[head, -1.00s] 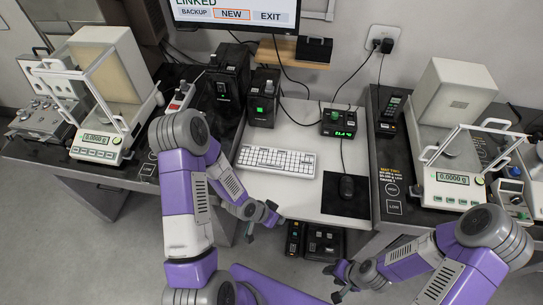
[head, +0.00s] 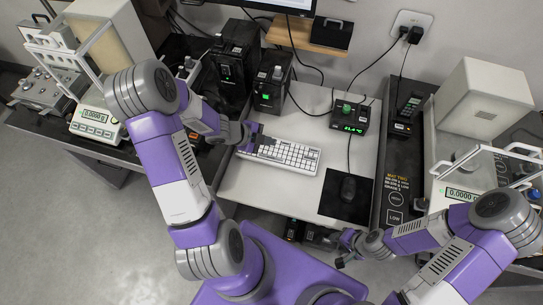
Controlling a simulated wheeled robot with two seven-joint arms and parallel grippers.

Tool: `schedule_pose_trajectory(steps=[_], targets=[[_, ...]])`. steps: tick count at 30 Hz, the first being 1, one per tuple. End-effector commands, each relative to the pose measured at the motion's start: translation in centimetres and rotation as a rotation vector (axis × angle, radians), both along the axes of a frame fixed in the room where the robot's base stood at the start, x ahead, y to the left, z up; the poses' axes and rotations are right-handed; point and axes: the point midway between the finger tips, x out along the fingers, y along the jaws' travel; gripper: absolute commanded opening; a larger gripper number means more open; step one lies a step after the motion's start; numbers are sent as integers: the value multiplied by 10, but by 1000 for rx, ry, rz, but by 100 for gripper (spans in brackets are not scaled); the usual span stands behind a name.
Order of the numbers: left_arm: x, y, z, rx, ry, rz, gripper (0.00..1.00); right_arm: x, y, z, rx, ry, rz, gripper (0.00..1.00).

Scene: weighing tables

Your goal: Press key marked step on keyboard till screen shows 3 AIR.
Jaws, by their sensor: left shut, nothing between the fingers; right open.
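The white keyboard (head: 283,154) lies on the white middle table. Its key labels are too small to read. My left gripper (head: 249,135) is shut and empty at the keyboard's left end, over or just beside its back left corner; I cannot tell whether it touches a key. Only the lower edge of the screen (head: 288,5) shows at the top, and its text is out of view. My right gripper (head: 343,256) is open and empty, low in front of the table's front edge.
A black mouse (head: 348,188) sits on a dark mat right of the keyboard. A small box with a green display (head: 352,118) and black boxes (head: 271,88) stand behind. Balances stand on the left (head: 97,118) and right (head: 463,193) tables. The table's front left is clear.

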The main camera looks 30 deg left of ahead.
Motion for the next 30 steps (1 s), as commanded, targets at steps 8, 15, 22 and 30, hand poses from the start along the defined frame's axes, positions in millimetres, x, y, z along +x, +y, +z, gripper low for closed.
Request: schedule_pose_trajectory(steps=[8,15,22,30], targets=[[0,0,-11,-1,2,1,0,0,0,-11,0,-1,0,43],[0,0,-36,0,2,1,0,0,0,-38,0,-1,0,43],[0,0,-64,0,2,1,0,0,0,-68,0,-1,0,43],[0,0,-88,-2,3,2,0,0,0,-88,0,-1,0,43]])
